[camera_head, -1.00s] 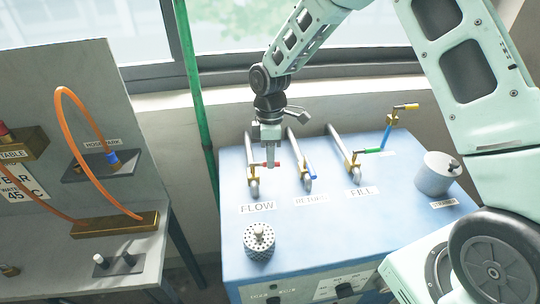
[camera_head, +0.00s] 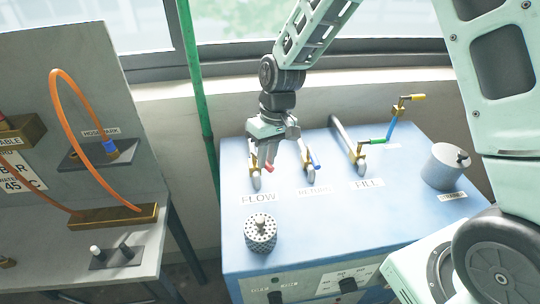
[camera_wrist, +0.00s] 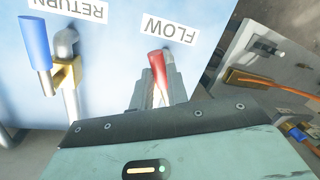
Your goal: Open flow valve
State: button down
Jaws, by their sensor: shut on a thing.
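The FLOW valve has a red lever (camera_head: 268,168) above its pipe end (camera_head: 256,183), at the left of the blue cabinet top, behind the FLOW label (camera_head: 259,197). My gripper (camera_head: 263,160) reaches down from behind and is shut on the red lever. In the wrist view the red lever (camera_wrist: 158,66) lies between my two fingers, its rounded end sticking out toward the FLOW label (camera_wrist: 170,29). The brass valve body under my gripper is mostly hidden.
The RETURN valve's blue lever (camera_head: 316,166) stands close to the right of my gripper. The FILL valve's green lever (camera_head: 373,141) is further right. A perforated cylinder (camera_head: 260,232) and a grey canister (camera_head: 444,167) stand on the cabinet (camera_head: 330,220). A green pipe (camera_head: 198,90) rises at left.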

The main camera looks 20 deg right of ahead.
jog(key=shift+a+r+m+t+b, duration=0.15)
jog(key=shift+a+m, duration=0.25)
jog(key=shift+m, duration=0.55)
jog(key=shift+a+f+m+t+b, duration=0.15)
jog(key=shift+a+m, duration=0.3)
jog(key=shift+m, duration=0.55)
jog(key=shift+a+r+m+t, duration=0.15)
jog(key=shift+a+m, duration=0.25)
jog(key=shift+m, duration=0.55)
jog(key=c, duration=1.4)
grip_release()
jog(key=shift+s, duration=0.1)
jog(key=shift+o, duration=0.2)
jog(key=d+r+b, duration=0.3)
jog(key=r, duration=1.4)
jog(key=shift+s+d, duration=0.15)
jog(key=shift+s, duration=0.25)
jog(key=shift+f, duration=0.1)
